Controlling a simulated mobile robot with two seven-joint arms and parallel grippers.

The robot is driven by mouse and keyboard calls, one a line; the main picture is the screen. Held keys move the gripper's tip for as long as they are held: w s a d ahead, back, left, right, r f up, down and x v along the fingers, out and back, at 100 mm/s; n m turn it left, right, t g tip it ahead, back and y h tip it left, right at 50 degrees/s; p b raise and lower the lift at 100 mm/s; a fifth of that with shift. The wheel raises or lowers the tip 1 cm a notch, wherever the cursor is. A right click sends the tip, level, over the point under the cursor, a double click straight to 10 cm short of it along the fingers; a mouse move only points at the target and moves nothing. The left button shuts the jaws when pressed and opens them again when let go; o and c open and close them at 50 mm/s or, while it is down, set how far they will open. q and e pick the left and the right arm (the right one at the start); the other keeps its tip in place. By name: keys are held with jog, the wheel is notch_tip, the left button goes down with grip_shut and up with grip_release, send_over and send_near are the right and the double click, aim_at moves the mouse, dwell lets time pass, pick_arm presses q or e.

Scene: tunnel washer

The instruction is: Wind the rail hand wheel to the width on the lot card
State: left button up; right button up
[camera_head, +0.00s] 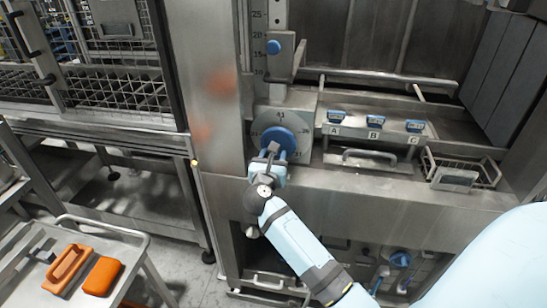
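The blue hand wheel (284,137) sits in front of a round grey dial plate (275,117) on the machine front. The dial has small numbers around its edge, hard to read for sure. My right gripper (270,151) is at the lower left of the wheel, its fingertips at or touching it. Whether they are closed on a handle is unclear. I see no readable lot card. My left gripper is out of view.
Right of the wheel are blue-topped pieces (374,121) marked A, B and C, above a bar handle (370,155). A wire basket (484,168) stands further right. A trolley (130,247) at lower left holds orange items (102,276). A mesh cage (123,92) stands at left.

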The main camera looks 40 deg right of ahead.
jog(key=shift+s+a+f, duration=0.1)
jog(key=shift+s+a, duration=0.1)
jog(key=shift+a, duration=0.1)
jog(key=v, duration=0.6)
dwell(0.3)
jog(key=s+a+f+n+t+y, duration=0.35)
jog(key=a+n+y, duration=0.3)
jog(key=n, duration=0.85)
jog(key=s+a+f+n+t+y, duration=0.2)
jog(key=s+a+n+t+y, duration=0.35)
jog(key=n, duration=0.85)
jog(key=s+a+f+n+g+y, duration=0.3)
jog(key=s+f+n+g, duration=0.2)
jog(key=s+f+n, duration=0.4)
jog(key=s+a+f+n+g+y, duration=0.2)
jog(key=s+f+n+g, duration=0.3)
jog(key=f+n, duration=0.45)
notch_tip(320, 180, up, 13)
jog(key=n+p, duration=0.1)
jog(key=p, duration=1.1)
jog(key=shift+d, duration=0.25)
